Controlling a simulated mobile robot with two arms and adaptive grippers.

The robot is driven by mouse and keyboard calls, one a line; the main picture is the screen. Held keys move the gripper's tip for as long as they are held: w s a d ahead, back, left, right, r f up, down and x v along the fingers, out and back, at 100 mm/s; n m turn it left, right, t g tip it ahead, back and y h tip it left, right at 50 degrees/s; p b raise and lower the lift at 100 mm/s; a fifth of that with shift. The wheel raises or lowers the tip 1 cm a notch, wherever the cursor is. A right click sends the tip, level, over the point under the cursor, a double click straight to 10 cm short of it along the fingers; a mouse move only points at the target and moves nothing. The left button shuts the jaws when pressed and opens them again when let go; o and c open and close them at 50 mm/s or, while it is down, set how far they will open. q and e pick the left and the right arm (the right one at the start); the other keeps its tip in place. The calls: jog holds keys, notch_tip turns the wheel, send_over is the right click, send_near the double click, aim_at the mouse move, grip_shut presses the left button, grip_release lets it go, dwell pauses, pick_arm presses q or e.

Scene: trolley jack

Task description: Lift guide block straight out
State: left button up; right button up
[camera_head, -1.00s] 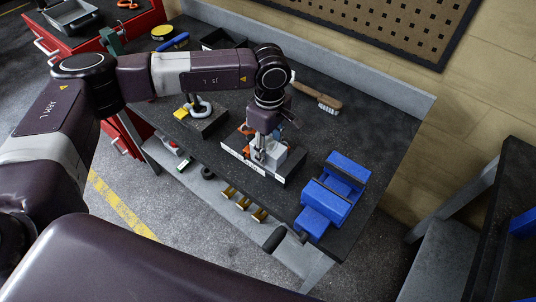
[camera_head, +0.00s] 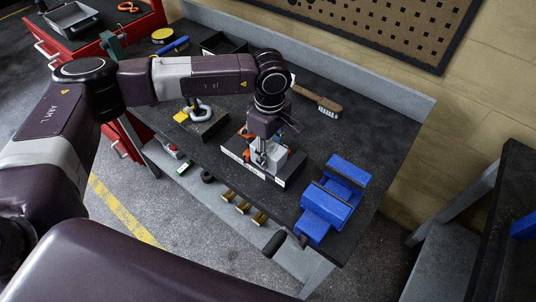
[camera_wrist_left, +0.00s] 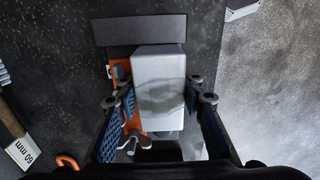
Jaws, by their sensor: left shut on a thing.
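The guide block, a light grey block with a smudged top, shows in the left wrist view (camera_wrist_left: 158,88) between blue-padded fingers. My left gripper (camera_head: 262,157) points down over a dark fixture with a white label strip (camera_head: 246,161) near the bench's front edge. It is shut on the block, with one finger at each side. An orange part (camera_wrist_left: 119,72) sits beside the block on its left. The block's lower end and any gap under it are hidden, so I cannot tell whether it is seated or raised. My right gripper is not in view.
A blue vise (camera_head: 332,200) stands right of the fixture. A wooden-handled brush (camera_head: 318,100) lies behind. A dark block with a metal ring and yellow piece (camera_head: 203,118) stands left. Bare bench top (camera_head: 365,130) lies behind the vise.

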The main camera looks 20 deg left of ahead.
pick_arm(q)
jog(key=shift+r+p, duration=1.55)
jog(key=shift+r, duration=3.05)
